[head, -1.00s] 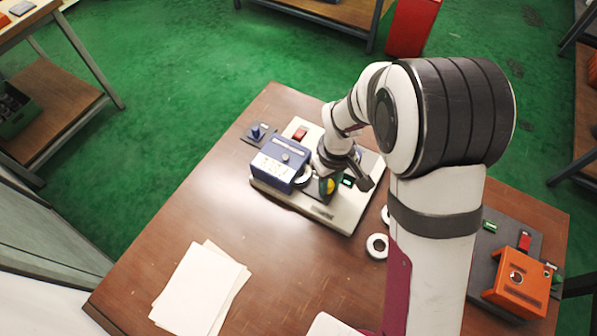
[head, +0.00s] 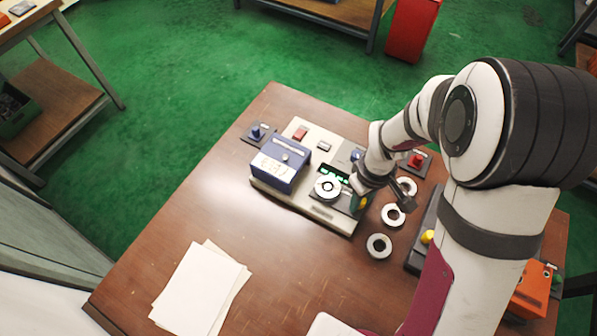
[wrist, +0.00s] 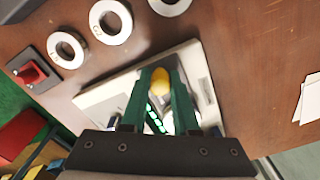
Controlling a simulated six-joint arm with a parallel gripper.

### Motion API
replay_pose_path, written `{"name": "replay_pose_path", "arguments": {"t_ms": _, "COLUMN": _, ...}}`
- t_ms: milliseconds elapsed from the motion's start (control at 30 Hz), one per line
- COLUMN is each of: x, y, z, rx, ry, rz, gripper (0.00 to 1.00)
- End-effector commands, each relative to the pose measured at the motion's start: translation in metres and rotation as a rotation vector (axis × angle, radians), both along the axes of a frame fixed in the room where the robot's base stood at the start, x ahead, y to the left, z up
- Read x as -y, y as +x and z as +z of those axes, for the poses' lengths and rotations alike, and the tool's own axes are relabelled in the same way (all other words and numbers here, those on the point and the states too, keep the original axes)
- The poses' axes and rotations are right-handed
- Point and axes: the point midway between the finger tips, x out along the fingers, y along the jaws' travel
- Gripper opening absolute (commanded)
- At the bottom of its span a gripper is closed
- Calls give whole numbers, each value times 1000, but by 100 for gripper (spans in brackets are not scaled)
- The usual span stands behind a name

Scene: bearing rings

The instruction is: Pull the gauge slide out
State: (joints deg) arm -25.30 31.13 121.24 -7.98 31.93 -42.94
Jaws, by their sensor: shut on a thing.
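The gauge is a blue housing (head: 278,172) on a cream base (head: 270,191). A metal ring (head: 327,187) lies on the dark slide (head: 343,203) to the right of the housing, clear of it. My gripper (head: 362,201) is at the slide's right end. In the wrist view my gripper's green fingers (wrist: 161,84) are shut on the slide's yellow knob (wrist: 160,82). A lit green display (head: 335,172) shows behind the ring. My wrist and fingers hide part of the slide's end in the head view.
Loose rings (head: 379,246) lie on the table right of the gauge. A red knob on a dark plate (head: 416,160) stands behind them. A dark unit with a yellow knob (head: 427,237) and an orange box (head: 530,291) are at the right. White papers (head: 200,290) lie front left.

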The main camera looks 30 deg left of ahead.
Motion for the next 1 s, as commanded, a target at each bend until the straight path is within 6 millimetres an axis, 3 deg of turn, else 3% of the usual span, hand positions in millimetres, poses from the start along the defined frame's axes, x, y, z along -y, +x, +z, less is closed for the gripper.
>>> {"name": "replay_pose_path", "arguments": {"t_ms": 667, "x": 6, "y": 2, "z": 0, "rx": 3, "ry": -2, "rz": 3, "gripper": 0}}
{"name": "replay_pose_path", "arguments": {"t_ms": 700, "x": 6, "y": 2, "z": 0, "rx": 3, "ry": -3, "rz": 2, "gripper": 40}}
{"name": "replay_pose_path", "arguments": {"t_ms": 733, "x": 6, "y": 2, "z": 0, "rx": 3, "ry": -3, "rz": 2, "gripper": 46}}
{"name": "replay_pose_path", "arguments": {"t_ms": 1000, "x": 5, "y": 1, "z": 2, "rx": 1, "ry": -2, "rz": 1, "gripper": 48}}
